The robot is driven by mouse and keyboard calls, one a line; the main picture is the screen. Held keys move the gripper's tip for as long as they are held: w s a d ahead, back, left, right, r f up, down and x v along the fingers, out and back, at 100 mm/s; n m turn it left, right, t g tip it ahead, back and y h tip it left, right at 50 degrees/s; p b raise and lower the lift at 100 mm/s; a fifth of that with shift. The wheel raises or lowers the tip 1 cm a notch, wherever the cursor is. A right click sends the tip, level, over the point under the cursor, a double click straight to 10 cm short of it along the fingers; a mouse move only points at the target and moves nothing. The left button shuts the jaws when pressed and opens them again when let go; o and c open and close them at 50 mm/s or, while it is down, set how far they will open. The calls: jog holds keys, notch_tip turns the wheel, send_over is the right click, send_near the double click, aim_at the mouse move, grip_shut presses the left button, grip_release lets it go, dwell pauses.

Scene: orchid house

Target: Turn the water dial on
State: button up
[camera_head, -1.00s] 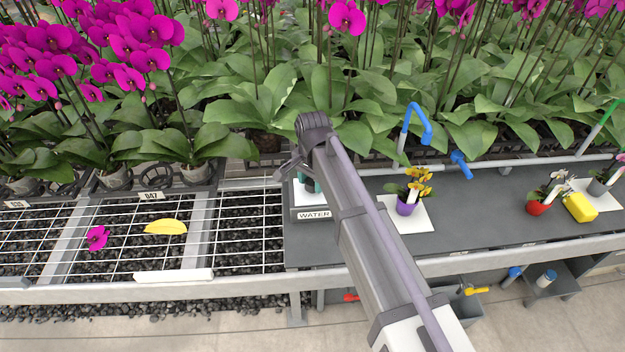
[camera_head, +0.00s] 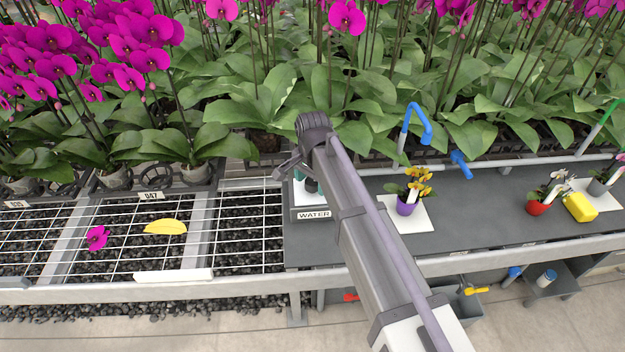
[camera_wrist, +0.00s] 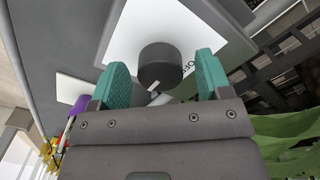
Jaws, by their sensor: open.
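The water dial (camera_wrist: 160,66) is a dark grey round knob on a white plate (camera_wrist: 122,42) with partly readable dark lettering. A white pointer mark shows at its lower edge in the wrist view. My gripper (camera_wrist: 162,78) is open, with one teal finger on each side of the knob in the wrist view. I cannot tell whether either finger touches it. In the head view, the "WATER" label (camera_head: 314,214) sits at the front of the dial's box, and my arm hides much of the plate and knob.
A purple pot (camera_head: 407,207) with a yellow orchid stands on a white card right of my arm. A blue spout (camera_head: 416,124) rises behind it. Dense orchids line the back.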

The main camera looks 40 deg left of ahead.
aim_at(312, 181)
notch_tip(312, 181, up, 11)
jog(key=p, duration=1.1)
jog(key=shift+f, duration=0.1)
jog(key=s+d+n, duration=0.1)
jog(key=s+d, duration=0.1)
jog(key=d, duration=5.2)
jog(key=shift+d, duration=0.35)
